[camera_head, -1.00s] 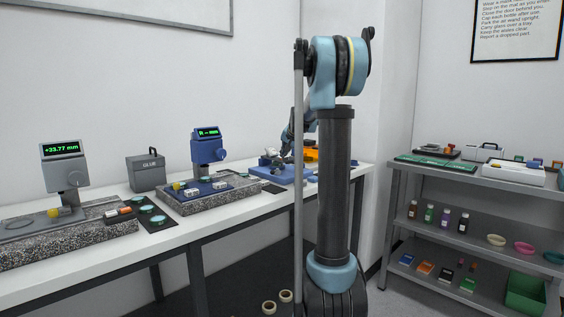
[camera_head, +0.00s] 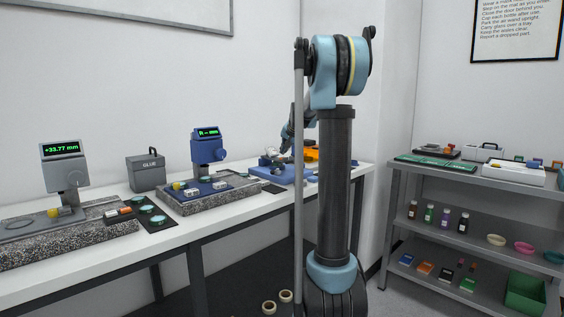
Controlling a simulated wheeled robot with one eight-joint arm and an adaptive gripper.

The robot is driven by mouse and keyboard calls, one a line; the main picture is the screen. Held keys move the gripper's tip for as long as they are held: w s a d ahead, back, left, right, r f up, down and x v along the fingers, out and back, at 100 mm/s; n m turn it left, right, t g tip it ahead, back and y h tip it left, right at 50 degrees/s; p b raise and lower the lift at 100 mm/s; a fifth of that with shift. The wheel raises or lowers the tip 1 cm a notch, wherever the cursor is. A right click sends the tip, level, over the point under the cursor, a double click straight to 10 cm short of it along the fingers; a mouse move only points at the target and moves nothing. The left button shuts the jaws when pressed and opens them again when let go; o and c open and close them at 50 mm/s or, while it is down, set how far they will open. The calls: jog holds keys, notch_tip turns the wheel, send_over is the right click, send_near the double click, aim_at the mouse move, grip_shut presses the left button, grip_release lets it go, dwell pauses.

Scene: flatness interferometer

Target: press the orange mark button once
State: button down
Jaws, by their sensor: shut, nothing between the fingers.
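My gripper (camera_head: 270,160) is small in the view, over the blue plate (camera_head: 285,175) at the far right end of the bench. It is shut and empty. I cannot make out an orange mark button. An orange block-like thing (camera_head: 311,153) shows behind my arm, partly hidden by it; I cannot tell whether a button is on it. A blue gauge (camera_head: 206,150) with a green-lit display stands left of my gripper on a speckled stone base (camera_head: 172,209).
A grey gauge (camera_head: 60,165) reading +33.77 mm and a glue box (camera_head: 146,172) stand further left on the white bench (camera_head: 150,240). A shelf unit (camera_head: 455,177) with bottles and bowls is at right. Tape rolls (camera_head: 269,307) lie on the floor.

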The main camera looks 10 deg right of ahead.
jog(key=shift+r, duration=2.5)
jog(key=s+a+f+n+g, duration=0.1)
jog(key=s+f, duration=0.3)
jog(key=s, duration=0.6)
jog(key=s+a+f+n+g, duration=0.1)
jog(key=s+f, duration=0.2)
jog(key=s, duration=0.7)
jog(key=s+a+f+n+g, duration=0.15)
jog(key=s+f, duration=0.25)
jog(key=s, duration=0.6)
jog(key=s+d+f+n+g+h, duration=0.1)
jog(key=s+f, duration=0.9)
jog(key=s, duration=0.3)
jog(key=s+d+f+n+g+h, duration=0.1)
jog(key=s+f+n+g, duration=0.1)
jog(key=s+f, duration=0.7)
jog(key=s, duration=0.4)
jog(key=shift+s+d+f, duration=0.15)
jog(key=shift+s+f, duration=0.15)
jog(key=shift+f, duration=0.05)
